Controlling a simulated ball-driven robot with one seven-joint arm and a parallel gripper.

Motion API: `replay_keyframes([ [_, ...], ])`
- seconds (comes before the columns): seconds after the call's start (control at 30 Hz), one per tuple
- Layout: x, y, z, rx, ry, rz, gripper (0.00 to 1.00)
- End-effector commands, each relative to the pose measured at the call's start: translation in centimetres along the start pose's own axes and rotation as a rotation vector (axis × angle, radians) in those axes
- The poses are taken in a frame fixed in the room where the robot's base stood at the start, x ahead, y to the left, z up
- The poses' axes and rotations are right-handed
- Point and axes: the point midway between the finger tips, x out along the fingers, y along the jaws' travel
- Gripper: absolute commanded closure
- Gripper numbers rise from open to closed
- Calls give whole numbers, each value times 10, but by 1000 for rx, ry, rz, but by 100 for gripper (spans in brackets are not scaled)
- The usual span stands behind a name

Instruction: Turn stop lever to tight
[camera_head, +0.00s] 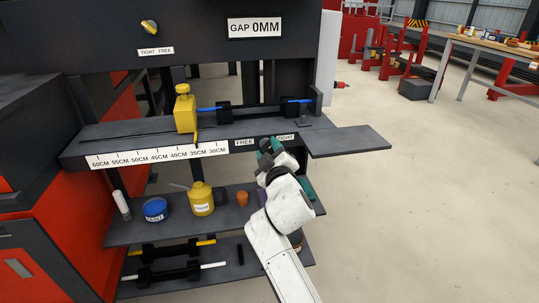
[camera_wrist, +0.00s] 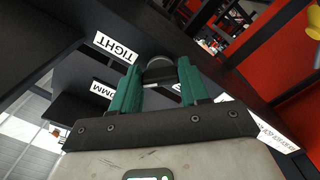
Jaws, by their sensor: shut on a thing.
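My gripper (camera_head: 268,147) is at the front edge of the bench, between the FREE label (camera_head: 244,142) and the TIGHT label (camera_head: 285,137). In the wrist view its green fingers (camera_wrist: 160,80) are shut on a dark, round-ended piece, the stop lever (camera_wrist: 157,66). The TIGHT label (camera_wrist: 117,47) shows left of the fingers there. In the head view the lever is hidden behind my gripper, so its exact angle cannot be told. The yellow stop block (camera_head: 186,112) stands on the rail near the 35CM mark of the scale.
A flat dark plate (camera_head: 348,141) juts out right of the bench. Lower shelves hold a yellow can (camera_head: 201,200), a blue tin (camera_head: 155,209) and bars. A yellow knob (camera_head: 149,27) sits on the upper panel.

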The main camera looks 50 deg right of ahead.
Motion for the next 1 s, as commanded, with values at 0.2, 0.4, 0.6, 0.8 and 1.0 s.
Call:
replay_keyframes([
  [0.2, 0, -2, 3, 25, -7, -3, 86],
  [0.4, 0, -2, 3, 27, -8, -3, 86],
  [0.6, 0, -2, 4, 27, -8, -3, 51],
  [0.8, 0, -1, 2, 26, -4, -2, 31],
  [1.0, 0, -1, 1, 26, -3, -1, 30],
])
